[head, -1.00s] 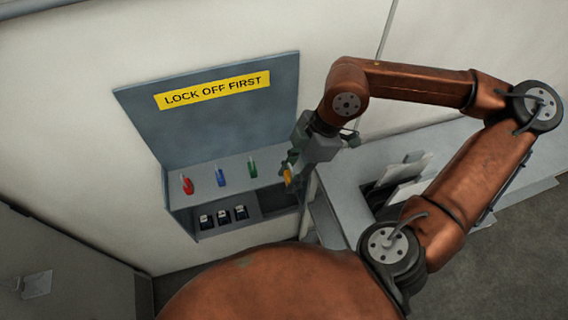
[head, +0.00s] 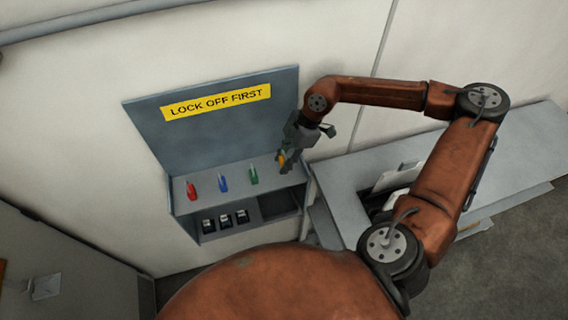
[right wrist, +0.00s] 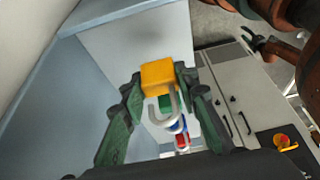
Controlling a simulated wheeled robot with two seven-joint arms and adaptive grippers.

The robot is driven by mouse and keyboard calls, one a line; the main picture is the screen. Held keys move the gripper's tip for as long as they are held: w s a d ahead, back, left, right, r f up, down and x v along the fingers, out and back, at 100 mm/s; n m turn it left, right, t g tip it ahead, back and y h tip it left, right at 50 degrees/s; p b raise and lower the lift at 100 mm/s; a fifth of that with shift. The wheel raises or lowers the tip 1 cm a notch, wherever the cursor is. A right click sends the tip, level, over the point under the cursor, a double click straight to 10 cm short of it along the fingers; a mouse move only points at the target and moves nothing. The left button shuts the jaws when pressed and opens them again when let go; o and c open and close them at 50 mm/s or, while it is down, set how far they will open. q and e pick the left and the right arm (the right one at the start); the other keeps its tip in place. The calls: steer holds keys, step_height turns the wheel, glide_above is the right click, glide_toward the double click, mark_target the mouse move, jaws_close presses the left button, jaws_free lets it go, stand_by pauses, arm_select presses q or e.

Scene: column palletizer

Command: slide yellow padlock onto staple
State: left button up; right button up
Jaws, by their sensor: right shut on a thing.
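The yellow padlock (right wrist: 158,76) is between the fingertips of my right gripper (right wrist: 158,80), which is shut on it. Its pale shackle points toward the wrist camera, at the bottom of the body in that view. In the head view the padlock (head: 282,158) shows small, with my right gripper (head: 287,157) above the right end of the grey shelf box. I cannot make out the staple in either view. A dark gripper that looks like my left one (right wrist: 256,45) shows at the upper right of the right wrist view, its fingers apart.
Red (head: 192,190), blue (head: 223,183) and green (head: 254,175) padlocks stand in a row on the shelf box (head: 180,205). Dark items (head: 225,220) sit in its lower compartment. A grey counter (head: 350,175) lies right. A red-orange knob (right wrist: 282,142) shows on a dark panel.

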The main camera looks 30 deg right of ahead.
step_height(320, 180, down, 3)
steer(key=shift+w+d+r+p, duration=0.1)
steer(key=shift+w+p, duration=0.05)
steer(key=shift+p, duration=0.15)
steer(key=shift+f, duration=0.25)
steer(key=o, duration=1.2)
steer(key=shift+o, duration=0.2)
